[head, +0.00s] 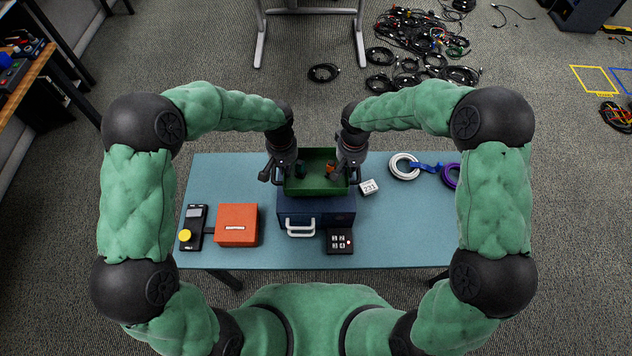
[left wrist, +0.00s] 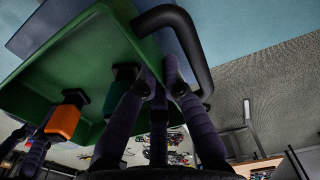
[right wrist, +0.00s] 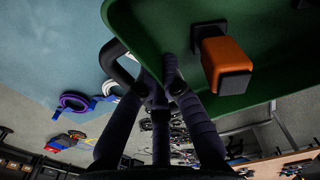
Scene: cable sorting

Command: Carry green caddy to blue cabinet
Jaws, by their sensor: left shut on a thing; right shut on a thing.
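The green caddy (head: 312,187) is an open tray with black side handles, at the far side of the blue cabinet (head: 317,204) in the head view. An orange connector and a dark green one lie in it. The cabinet has a white front handle (head: 300,229). I cannot tell whether the caddy touches the cabinet.
An orange box (head: 237,226) and a black device with a yellow button (head: 186,235) stand left on the blue table (head: 270,255). A black keypad (head: 340,241) is in front of the cabinet. A white block (head: 369,187) and cable coils (head: 404,166) lie right.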

